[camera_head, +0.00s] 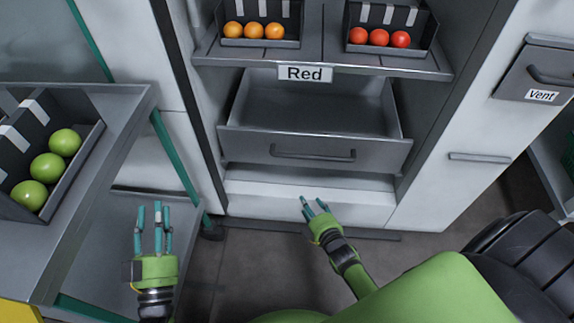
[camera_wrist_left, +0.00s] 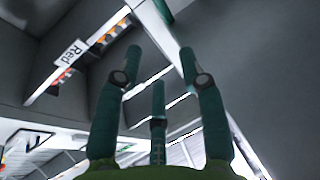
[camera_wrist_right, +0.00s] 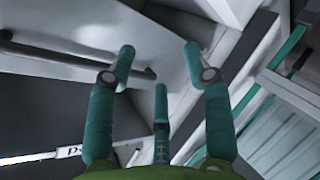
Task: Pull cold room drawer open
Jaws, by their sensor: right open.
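The grey cold room drawer (camera_head: 262,143) is pulled out below the shelf labelled "Red", and its inside looks empty. Its dark bar handle (camera_head: 312,154) runs across the front. My right gripper (camera_head: 314,204) is open and empty, below and apart from the handle. In the right wrist view the handle (camera_wrist_right: 60,58) shows at the upper left, beyond the fingers (camera_wrist_right: 158,65). My left gripper (camera_head: 153,220) is open and empty at the lower left, away from the drawer. In the left wrist view its fingers (camera_wrist_left: 158,75) are spread with nothing between them.
A shelf (camera_head: 320,63) above the drawer bears boxes of orange and red tomatoes. A grey rack (camera_head: 95,205) with green tomatoes stands at the left. Floor shows below the cabinet.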

